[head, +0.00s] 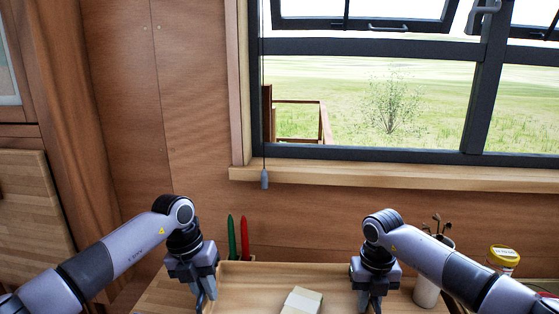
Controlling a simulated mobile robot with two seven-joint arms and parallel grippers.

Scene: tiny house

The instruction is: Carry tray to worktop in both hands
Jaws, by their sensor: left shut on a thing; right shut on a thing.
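The wooden tray (255,284) shows at the bottom of the head view, cut off by the lower edge. A pale cream block with a greenish side (302,300) lies in it. My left gripper (204,297) is shut on the tray's left side, and my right gripper (370,300) is shut on its right side. The fingertips are partly cut off by the frame. The worktop (160,294) shows as a wooden surface to the left of the tray. I cannot tell whether the tray touches the worktop.
A green and a red pointed item (244,238) stand upright behind the tray. A white cup (427,290) with thin dark sticks and a yellow-lidded jar (502,258) stand at the right, by my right arm. A wood wall and window sill (400,176) close off the back.

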